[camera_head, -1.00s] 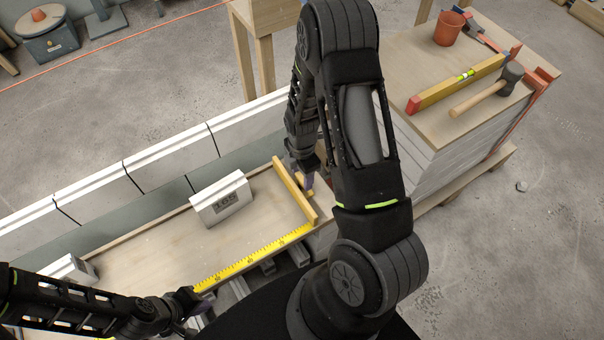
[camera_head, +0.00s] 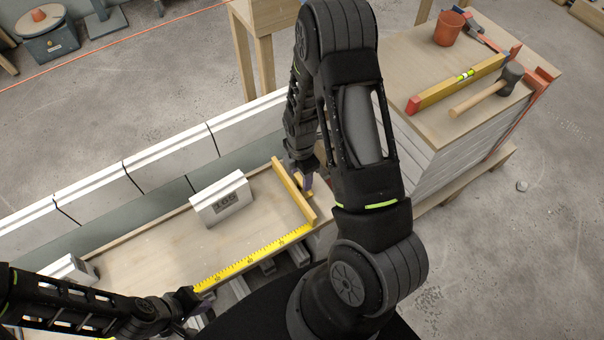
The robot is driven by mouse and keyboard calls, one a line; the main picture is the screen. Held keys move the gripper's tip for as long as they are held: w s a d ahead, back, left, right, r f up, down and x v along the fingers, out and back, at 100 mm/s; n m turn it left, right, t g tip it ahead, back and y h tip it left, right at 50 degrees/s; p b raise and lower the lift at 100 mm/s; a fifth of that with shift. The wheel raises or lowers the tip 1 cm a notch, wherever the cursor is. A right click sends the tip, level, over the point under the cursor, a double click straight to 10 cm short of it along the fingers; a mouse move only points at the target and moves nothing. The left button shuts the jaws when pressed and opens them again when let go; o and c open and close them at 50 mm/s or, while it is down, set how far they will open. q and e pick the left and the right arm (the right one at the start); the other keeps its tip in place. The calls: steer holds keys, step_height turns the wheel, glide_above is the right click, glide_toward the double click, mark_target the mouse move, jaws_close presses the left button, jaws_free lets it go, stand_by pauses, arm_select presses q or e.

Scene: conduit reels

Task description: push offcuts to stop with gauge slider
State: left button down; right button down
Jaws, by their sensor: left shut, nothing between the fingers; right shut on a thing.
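The gauge slider, a wooden crossbar (camera_head: 291,190), lies across the right end of a shallow wooden bench tray (camera_head: 140,258). My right gripper (camera_head: 308,182) is shut on the slider's short wooden piece on its right side; the arm partly hides the grip. A white offcut (camera_head: 222,203) with a dark printed number stands in the tray, left of the slider and apart from it. Another white offcut (camera_head: 68,270) is at the far left, partly hidden by my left arm. My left gripper (camera_head: 203,302) is shut and empty by the tray's near edge. I cannot make out the stop.
A yellow measuring tape (camera_head: 252,259) runs along the tray's near edge. White moulded blocks (camera_head: 166,161) line up behind the tray. At right, a stack of boards (camera_head: 432,141) carries a spirit level (camera_head: 458,84), a mallet (camera_head: 489,89) and an orange cup (camera_head: 449,28).

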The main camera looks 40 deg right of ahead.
steer(key=a, duration=0.6)
steer(key=w+a, duration=0.1)
steer(key=a, duration=0.2)
steer(key=c, duration=0.6)
jaws_free()
steer(key=shift+d, duration=0.1)
steer(key=shift+r, duration=0.15)
step_height(320, 180, up, 8)
steer(key=p, duration=0.1)
steer(key=shift+f, duration=0.2)
steer(key=shift+c, duration=0.4)
